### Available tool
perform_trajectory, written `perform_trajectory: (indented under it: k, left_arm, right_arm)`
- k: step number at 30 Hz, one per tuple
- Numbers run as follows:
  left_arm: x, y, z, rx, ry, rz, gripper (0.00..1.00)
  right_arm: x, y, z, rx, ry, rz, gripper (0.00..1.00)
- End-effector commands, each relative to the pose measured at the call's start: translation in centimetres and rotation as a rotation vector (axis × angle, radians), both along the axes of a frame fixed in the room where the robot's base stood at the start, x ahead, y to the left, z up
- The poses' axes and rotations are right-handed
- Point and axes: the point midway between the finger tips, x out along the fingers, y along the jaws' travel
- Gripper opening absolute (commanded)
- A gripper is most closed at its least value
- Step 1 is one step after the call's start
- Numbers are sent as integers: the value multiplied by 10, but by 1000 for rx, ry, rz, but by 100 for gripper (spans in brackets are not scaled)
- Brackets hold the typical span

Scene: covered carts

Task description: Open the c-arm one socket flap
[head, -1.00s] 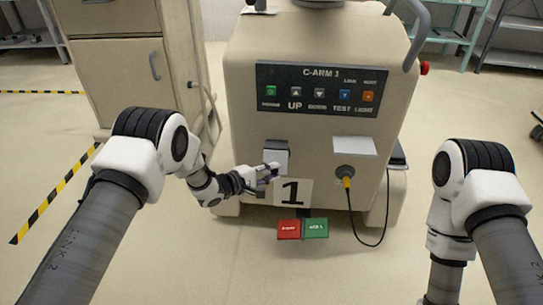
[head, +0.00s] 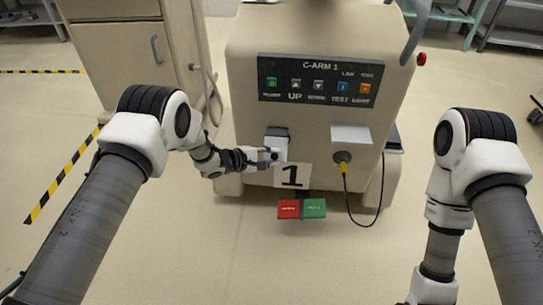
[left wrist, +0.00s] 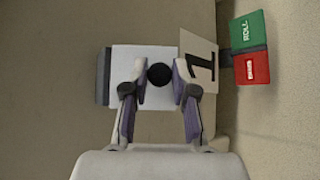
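The c-arm one socket flap (head: 280,143) is a pale plate below a dark strip on the front of the C-ARM 1 cabinet (head: 240,110). In the left wrist view the pale flap (left wrist: 124,75) lies sideways, with the dark strip along its left edge. My left gripper (head: 271,155) is at the flap's lower part. In the left wrist view its fingers (left wrist: 159,72) are apart on both sides of a black round piece (left wrist: 159,75), with small gaps. Whether this piece is a knob or a socket opening, I cannot tell. My right gripper is out of view.
A button panel (head: 318,78) is above the flap. A sign "1" (head: 292,176) is just below it, and red (head: 288,209) and green (head: 315,208) blocks are lower. A yellow plug with a cable (head: 343,166) is to the right. A beige cabinet (head: 115,55) stands left.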

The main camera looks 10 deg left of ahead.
Motion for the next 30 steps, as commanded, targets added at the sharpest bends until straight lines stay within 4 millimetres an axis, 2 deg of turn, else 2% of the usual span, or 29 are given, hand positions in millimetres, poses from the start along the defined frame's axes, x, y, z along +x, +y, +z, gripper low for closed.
perform_trajectory:
  k: [10, 13, 17, 24, 30]
  left_arm:
    - [0, 0, 0, 0, 0, 0, 50]
    - [-4, 6, 3, 1, 1, 2, 50]
    - [-18, 23, 14, -1, 1, 3, 50]
    - [-53, 67, 39, -2, 0, 4, 50]
    - [-68, 84, 49, -1, 1, 0, 50]
  right_arm:
    - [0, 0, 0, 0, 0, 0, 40]
    - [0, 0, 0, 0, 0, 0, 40]
    - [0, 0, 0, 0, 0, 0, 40]
    - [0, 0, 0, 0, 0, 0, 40]
    - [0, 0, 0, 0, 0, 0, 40]
